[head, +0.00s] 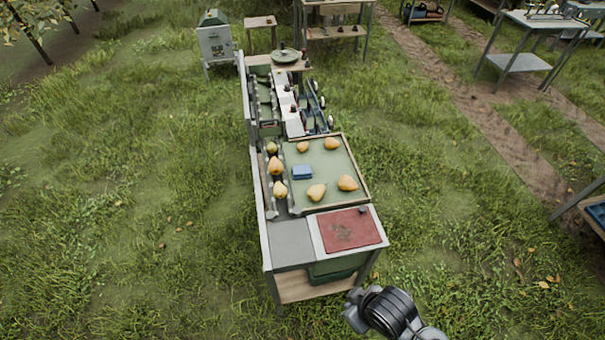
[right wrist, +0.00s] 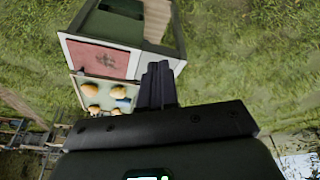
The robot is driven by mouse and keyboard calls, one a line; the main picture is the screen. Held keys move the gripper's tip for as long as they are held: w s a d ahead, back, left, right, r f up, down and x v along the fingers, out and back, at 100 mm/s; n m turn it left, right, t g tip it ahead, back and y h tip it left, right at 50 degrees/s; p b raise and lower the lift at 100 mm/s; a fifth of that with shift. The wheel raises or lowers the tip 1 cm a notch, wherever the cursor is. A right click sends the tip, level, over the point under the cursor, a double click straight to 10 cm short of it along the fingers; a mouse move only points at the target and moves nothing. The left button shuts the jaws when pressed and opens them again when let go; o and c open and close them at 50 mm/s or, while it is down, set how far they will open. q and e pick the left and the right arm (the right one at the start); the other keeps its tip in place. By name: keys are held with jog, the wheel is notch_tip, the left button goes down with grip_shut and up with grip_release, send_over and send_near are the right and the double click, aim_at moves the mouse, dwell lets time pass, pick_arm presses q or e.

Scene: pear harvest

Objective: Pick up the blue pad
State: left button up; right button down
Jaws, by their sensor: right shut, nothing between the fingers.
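The blue pad (head: 302,172) is a small flat block lying on the green tray (head: 322,205) of the workbench, among several yellow pears. In the right wrist view it shows as a small blue patch (right wrist: 122,103) beside the pears, partly hidden. My right gripper (right wrist: 158,85) is shut and empty, its fingers together. In the head view my right arm's end (head: 390,310) is beyond the bench's front right corner, well apart from the pad. My left gripper is not in view.
A red mat (head: 349,229) lies on the bench in front of the tray. More pears (head: 276,166) sit in a narrow channel on its left. White-and-blue equipment (head: 292,112) stands behind the tray. Grass surrounds the bench, with other tables (head: 540,25) at the upper right.

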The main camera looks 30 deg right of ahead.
grip_release()
dwell(0.4)
jog(key=shift+w, duration=0.1)
